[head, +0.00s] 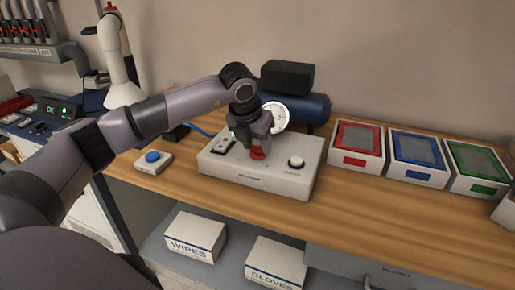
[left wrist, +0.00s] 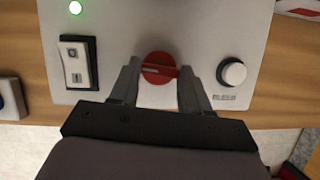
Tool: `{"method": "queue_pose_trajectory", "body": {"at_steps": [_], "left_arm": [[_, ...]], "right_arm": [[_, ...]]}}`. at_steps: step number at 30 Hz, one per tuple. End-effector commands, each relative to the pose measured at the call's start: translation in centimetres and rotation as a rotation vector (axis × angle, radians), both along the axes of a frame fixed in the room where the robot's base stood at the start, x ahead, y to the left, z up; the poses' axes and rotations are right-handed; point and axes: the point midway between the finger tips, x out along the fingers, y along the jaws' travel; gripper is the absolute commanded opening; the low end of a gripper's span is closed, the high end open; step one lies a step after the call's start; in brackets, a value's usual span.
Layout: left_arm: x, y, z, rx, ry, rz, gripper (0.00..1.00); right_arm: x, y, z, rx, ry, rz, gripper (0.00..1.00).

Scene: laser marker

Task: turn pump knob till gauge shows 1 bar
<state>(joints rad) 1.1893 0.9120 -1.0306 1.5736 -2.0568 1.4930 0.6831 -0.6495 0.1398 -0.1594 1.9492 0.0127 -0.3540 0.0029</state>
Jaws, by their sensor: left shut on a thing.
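The white pump box (head: 220,167) stands on the wooden bench. Its red knob (head: 258,153) is in the middle of the top and also shows in the left wrist view (left wrist: 158,67). My left gripper (head: 257,145) reaches down from above and is shut on the red knob, one finger on each side. The knob's pointer line lies roughly crosswise in the left wrist view. The round white gauge (head: 275,116) is behind the gripper, partly hidden by it. Its reading is too small to tell. My right gripper is not in view.
The pump box also carries a white knob (left wrist: 232,73), a rocker switch (left wrist: 76,62) and a lit green lamp (left wrist: 75,8). A blue tank (head: 311,108) is behind. A blue button (head: 152,157) is at left; red, blue and green trays (head: 355,161) are at right.

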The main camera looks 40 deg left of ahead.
Motion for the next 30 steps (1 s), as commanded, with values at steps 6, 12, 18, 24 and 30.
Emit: {"method": "queue_pose_trajectory", "body": {"at_steps": [6,12,18,24,30], "left_arm": [[0.0,0.2,-0.1,-0.002,0.002,-0.203,0.16],[0.0,0.4,0.0,-0.002,0.0,-0.392,0.16],[0.1,0.6,0.1,-0.003,0.002,-0.582,0.16],[0.2,0.7,0.1,-0.004,0.002,-0.771,0.16],[0.3,0.8,0.2,-0.003,0.002,-0.945,0.16]], "right_arm": [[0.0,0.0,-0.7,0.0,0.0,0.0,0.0],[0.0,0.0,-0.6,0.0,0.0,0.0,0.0],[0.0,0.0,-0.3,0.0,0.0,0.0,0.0],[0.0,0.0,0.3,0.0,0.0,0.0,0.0],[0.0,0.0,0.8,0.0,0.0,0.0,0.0]]}}
